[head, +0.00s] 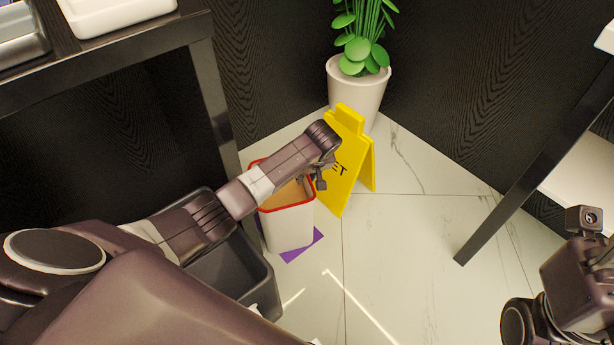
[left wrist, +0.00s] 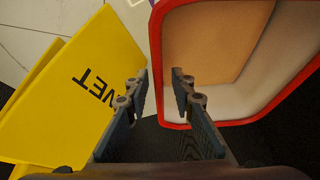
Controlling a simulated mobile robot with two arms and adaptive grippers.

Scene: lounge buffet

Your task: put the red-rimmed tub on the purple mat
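The red-rimmed tub (head: 289,228) is white with a tan inside. It stands upright over the purple mat (head: 303,249), which shows only at the tub's lower edge; I cannot tell whether the base touches it. My left gripper (head: 318,178) is at the tub's rim on the side by the yellow sign. In the left wrist view its fingers (left wrist: 160,82) are apart, one on each side of the red rim of the tub (left wrist: 230,103), with a visible gap. My right arm shows at the lower right, but its fingers cannot be made out.
A yellow wet-floor sign (head: 342,168) stands close beside the tub and left gripper, with a potted plant (head: 357,90) behind it. A dark grey bin (head: 247,272) is left of the tub. A dark-framed table (head: 120,62) is at left. Tiled floor is clear at centre right.

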